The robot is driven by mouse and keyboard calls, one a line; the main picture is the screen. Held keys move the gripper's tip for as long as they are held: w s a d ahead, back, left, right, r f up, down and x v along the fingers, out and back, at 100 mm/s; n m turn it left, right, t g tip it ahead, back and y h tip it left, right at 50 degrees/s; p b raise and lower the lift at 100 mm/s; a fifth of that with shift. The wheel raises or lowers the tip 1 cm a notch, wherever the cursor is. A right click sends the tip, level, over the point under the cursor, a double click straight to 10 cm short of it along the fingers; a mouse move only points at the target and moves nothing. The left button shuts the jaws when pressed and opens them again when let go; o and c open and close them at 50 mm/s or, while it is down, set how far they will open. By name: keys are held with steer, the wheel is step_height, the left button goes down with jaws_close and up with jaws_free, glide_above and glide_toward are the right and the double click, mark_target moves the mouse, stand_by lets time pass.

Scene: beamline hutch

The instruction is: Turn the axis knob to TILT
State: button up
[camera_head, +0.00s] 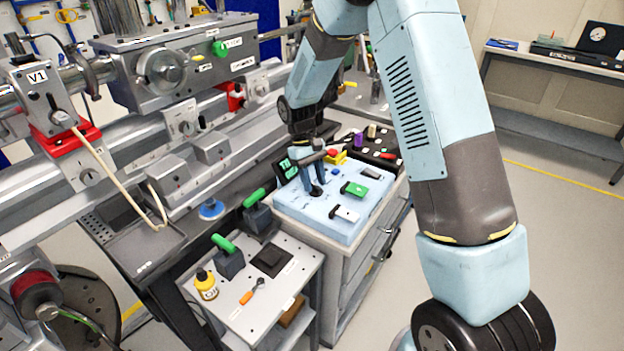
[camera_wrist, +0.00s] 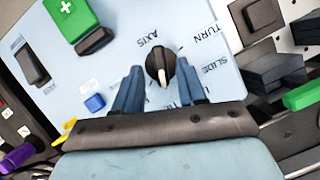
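The axis knob (camera_wrist: 158,62) is a black round knob with a white pointer line, on a light blue panel (camera_head: 301,212). In the wrist view its pointer line points down toward my gripper's palm. AXIS is printed to its left, TURN and SLIDE to its right; any label below is largely hidden by my gripper. My gripper (camera_wrist: 158,66) is open, with one blue finger on each side of the knob and a visible gap on both sides. In the head view my gripper (camera_head: 312,188) is low over the panel's left part; the knob shows dark there.
The panel also bears a green block (camera_head: 355,189), a white-topped switch (camera_head: 345,214) and a blue button (camera_wrist: 94,103). A small display (camera_head: 285,168) with green characters stands behind it. A cart with a yellow bottle (camera_head: 206,284) and green-handled parts is at the front left.

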steer(key=v, duration=1.3)
steer(key=shift+r, duration=0.35)
steer(key=shift+w, duration=0.15)
steer(key=s+d+r+m+t+y, duration=0.2)
steer(key=s+d+r+m+t, duration=0.15)
steer(key=s+d+r, duration=1.1)
steer(key=s+d+r+m+t, duration=0.1)
steer(key=s+d+t, duration=0.2)
steer(key=s, duration=0.5)
steer(key=s+d+r+m+t, duration=0.2)
steer(key=s+d+t, duration=0.1)
steer(key=s, duration=0.5)
steer(key=shift+s+d, duration=0.4)
